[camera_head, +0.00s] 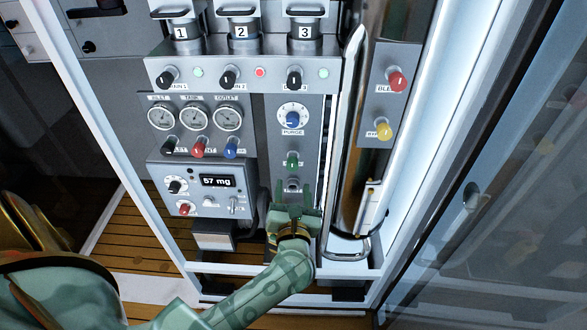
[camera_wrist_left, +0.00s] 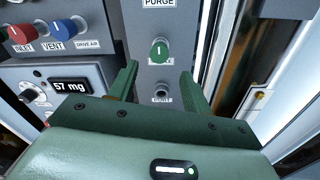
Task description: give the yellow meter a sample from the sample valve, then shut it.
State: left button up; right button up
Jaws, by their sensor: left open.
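A green knob (camera_head: 292,160) sits on the narrow grey panel, with a small port fitting (camera_head: 292,186) below it. In the left wrist view the green knob (camera_wrist_left: 159,51) and the port fitting (camera_wrist_left: 161,93) lie between my fingers in the picture; the knob's label is partly hidden. My left gripper (camera_head: 294,207) is open and empty, in front of and just below the port. A yellow knob (camera_head: 384,130) is on the right panel, its label unreadable. A grey unit (camera_head: 204,184) reads 57 mg. I cannot make out a yellow meter.
A blue purge knob (camera_head: 292,119) is above the green one. A shiny vertical cylinder (camera_head: 348,150) stands close right of my left gripper. A red knob (camera_head: 397,82) is above the yellow one. Several gauges and knobs fill the left panel. A glass door (camera_head: 500,200) is at right.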

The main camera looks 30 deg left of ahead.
aim_at(293, 167)
pick_arm(q)
jog(key=x, duration=0.8)
jog(key=shift+s+b, duration=0.1)
jog(key=shift+b, duration=0.3)
jog(key=c, duration=1)
